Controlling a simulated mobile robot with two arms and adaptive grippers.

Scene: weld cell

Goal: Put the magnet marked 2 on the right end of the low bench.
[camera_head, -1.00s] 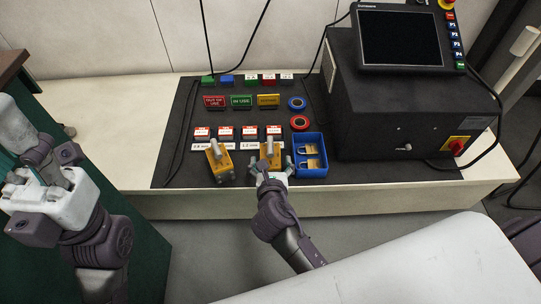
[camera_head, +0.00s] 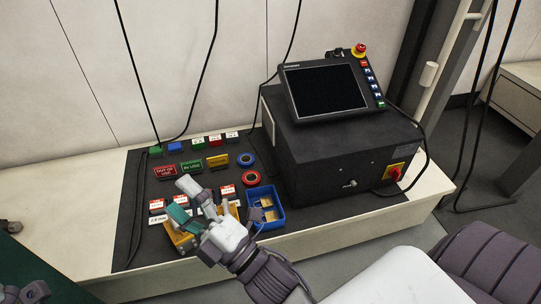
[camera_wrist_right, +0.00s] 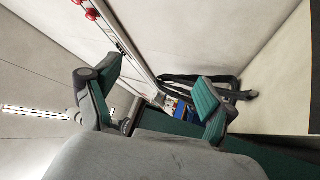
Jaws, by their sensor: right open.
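The orange magnets with silver handles stand near the front edge of the black mat. The left one (camera_head: 180,239) and the right one (camera_head: 234,209) are partly hidden by my right gripper; no number is readable. The mat lies on a long low cream bench (camera_head: 72,236), whose right end (camera_head: 432,190) is bare beyond the black machine. My right gripper (camera_head: 180,199) is open, in front of and above the magnets. In the wrist view, its teal-padded fingers (camera_wrist_right: 158,100) are apart with nothing between them. Part of my left arm (camera_head: 25,294) shows in the lower left corner; its fingers are not clear.
A blue tray (camera_head: 278,222) with brass padlocks stands right of the magnets. The black machine (camera_head: 340,165) with a screen (camera_head: 325,90) takes up the bench behind. Tape rolls (camera_head: 251,178), red-and-white blocks (camera_head: 156,205) and coloured signs (camera_head: 190,167) lie on the mat. Cables hang at the back.

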